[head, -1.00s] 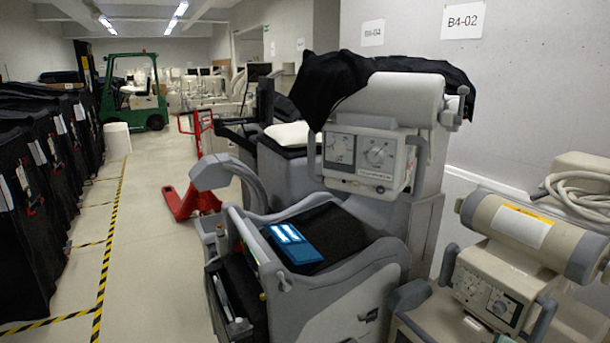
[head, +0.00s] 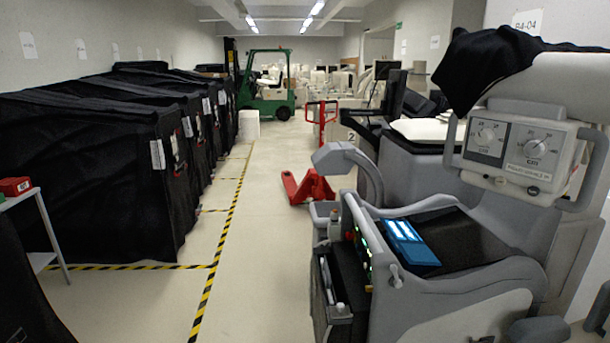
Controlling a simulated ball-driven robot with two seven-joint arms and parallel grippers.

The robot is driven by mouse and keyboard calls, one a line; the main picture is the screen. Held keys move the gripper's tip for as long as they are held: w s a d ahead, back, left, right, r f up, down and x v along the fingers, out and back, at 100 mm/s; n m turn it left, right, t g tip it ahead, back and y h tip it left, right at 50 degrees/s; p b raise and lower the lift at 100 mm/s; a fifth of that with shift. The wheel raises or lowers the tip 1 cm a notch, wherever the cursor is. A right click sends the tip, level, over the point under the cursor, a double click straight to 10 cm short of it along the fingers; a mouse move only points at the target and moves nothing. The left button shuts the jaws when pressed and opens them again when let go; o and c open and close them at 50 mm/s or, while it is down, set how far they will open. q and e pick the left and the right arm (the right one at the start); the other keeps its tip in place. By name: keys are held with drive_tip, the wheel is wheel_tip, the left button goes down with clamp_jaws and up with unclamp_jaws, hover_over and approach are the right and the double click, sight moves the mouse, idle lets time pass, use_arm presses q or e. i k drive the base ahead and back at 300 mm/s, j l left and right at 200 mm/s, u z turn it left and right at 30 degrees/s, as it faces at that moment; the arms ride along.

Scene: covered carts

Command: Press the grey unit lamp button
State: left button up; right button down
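The grey unit (head: 450,304) stands at the right in the head view, a wheeled machine with a black top. A blue panel (head: 410,243) with a lit screen lies on its top. A pale control box (head: 518,155) with two dials sits higher up at the right, partly under a black cover. Small coloured lights (head: 362,250) show on the unit's side, above a dark side bin. I cannot tell which control is the lamp button. Neither of my grippers is in view.
Black covered carts (head: 110,170) line the left side. A small table with a red box (head: 15,186) stands at the left edge. A red pallet jack (head: 308,187) and a green forklift (head: 268,90) are farther back. The aisle floor (head: 262,270) between is clear, with yellow-black tape.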

sight(501, 181)
drive_tip(key=k+l+z, duration=0.15)
drive_tip(key=z, duration=0.3)
drive_tip(key=k+l+z, duration=0.1)
drive_tip(key=l+z, duration=0.6)
drive_tip(key=z, duration=0.25)
drive_tip(key=k, duration=0.05)
